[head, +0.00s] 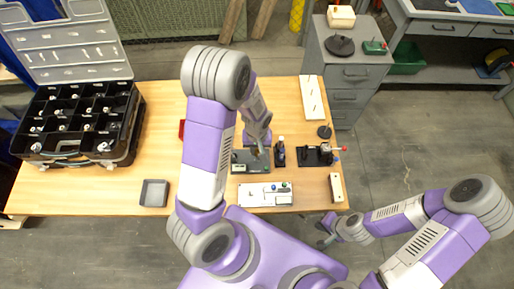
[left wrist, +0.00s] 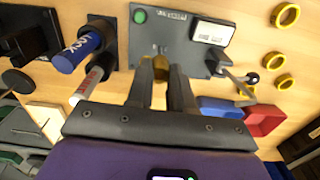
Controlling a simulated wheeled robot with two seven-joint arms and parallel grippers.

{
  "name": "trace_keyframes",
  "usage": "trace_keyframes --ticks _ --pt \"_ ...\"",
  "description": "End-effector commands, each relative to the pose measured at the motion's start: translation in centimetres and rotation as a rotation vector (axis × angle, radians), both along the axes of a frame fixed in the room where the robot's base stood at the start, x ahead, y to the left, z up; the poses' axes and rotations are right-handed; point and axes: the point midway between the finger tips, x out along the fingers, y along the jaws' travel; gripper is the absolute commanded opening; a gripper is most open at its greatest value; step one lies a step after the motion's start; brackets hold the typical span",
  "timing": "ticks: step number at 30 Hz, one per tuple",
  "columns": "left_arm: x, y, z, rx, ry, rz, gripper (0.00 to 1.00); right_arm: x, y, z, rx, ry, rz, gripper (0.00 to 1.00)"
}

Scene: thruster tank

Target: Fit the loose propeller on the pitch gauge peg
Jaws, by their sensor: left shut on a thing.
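My left gripper (head: 258,150) is over the dark grey gauge plate (head: 240,167). In the left wrist view, the gripper (left wrist: 164,72) is shut on a small brass-coloured thing (left wrist: 178,82), which looks like the propeller; the fingers cover most of it. The gauge plate (left wrist: 150,40) shows behind the fingers, with a green button and a white display. The peg cannot be made out, so whether the propeller touches it cannot be told. My right gripper (head: 325,240) hangs off the table's front right edge, too small to read its opening.
A black fixture holds a blue cylinder (left wrist: 82,48) and a white cylinder (left wrist: 88,86) beside the gauge. Several yellow rings (left wrist: 284,80) and a red tray (left wrist: 268,116) lie opposite. A black compartment case (head: 75,125) and grey tray (head: 154,193) stand left. A white panel (head: 250,195) lies in front.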

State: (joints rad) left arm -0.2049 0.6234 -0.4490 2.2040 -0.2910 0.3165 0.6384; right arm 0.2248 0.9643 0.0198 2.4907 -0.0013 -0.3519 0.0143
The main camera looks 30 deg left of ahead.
Motion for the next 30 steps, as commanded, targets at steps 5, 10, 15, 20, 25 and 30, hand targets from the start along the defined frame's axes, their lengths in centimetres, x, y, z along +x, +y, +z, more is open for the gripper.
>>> trace_keyframes --ticks 5,10,15,20,25,30 --pt "0.0 0.0 -0.7 0.000 0.000 0.000 0.00 0.0 0.0 -0.6 0.000 0.000 0.000 0.00" --pt "0.0 0.0 -1.2 0.000 0.000 0.000 0.00 0.0 0.0 -1.0 0.000 0.000 0.000 0.00" --pt "0.0 0.0 -1.3 0.000 0.000 0.000 0.00 0.0 0.0 -1.1 0.000 0.000 0.000 0.00" --pt "0.0 0.0 -1.2 0.000 0.000 0.000 0.00 0.0 0.0 -1.1 0.000 0.000 0.000 0.00" --pt "0.0 0.0 -1.3 0.000 0.000 0.001 0.00 0.0 0.0 -1.2 0.000 0.000 0.000 0.00" --pt "0.0 0.0 -1.8 0.000 0.000 0.007 0.00 0.0 0.0 -1.6 0.000 0.000 0.000 0.00"
